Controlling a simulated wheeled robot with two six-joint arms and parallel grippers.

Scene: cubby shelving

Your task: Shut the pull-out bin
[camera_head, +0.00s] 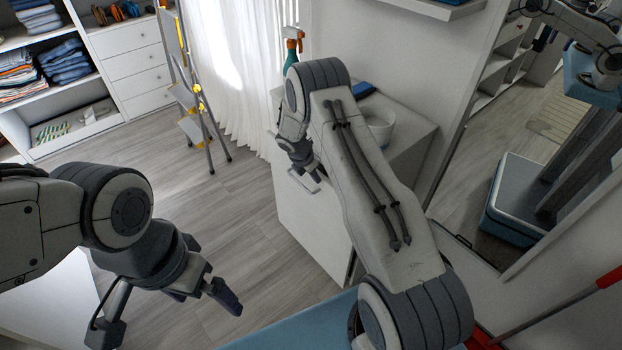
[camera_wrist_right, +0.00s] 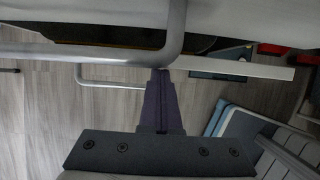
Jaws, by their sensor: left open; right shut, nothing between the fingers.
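The pull-out bin (camera_head: 305,220) has a plain white front. It stands at the front of a white cabinet, with a dark gap along its right edge low in the head view. My right gripper (camera_head: 308,176) is at the top of this front, shut and empty. In the right wrist view its closed dark fingers (camera_wrist_right: 160,98) are beside a bent grey metal bar (camera_wrist_right: 178,40); I cannot tell whether they touch. My forearm hides part of the bin and cabinet. My left gripper (camera_head: 203,292) is open and empty over the floor, away from the bin.
The white cabinet top (camera_head: 408,128) holds a white bowl (camera_head: 380,126), a spray bottle (camera_head: 291,50) and a blue item (camera_head: 363,89). A stepladder (camera_head: 192,105) stands further back. A mirror (camera_head: 530,140) is at right. The floor (camera_head: 215,215) left of the bin is clear.

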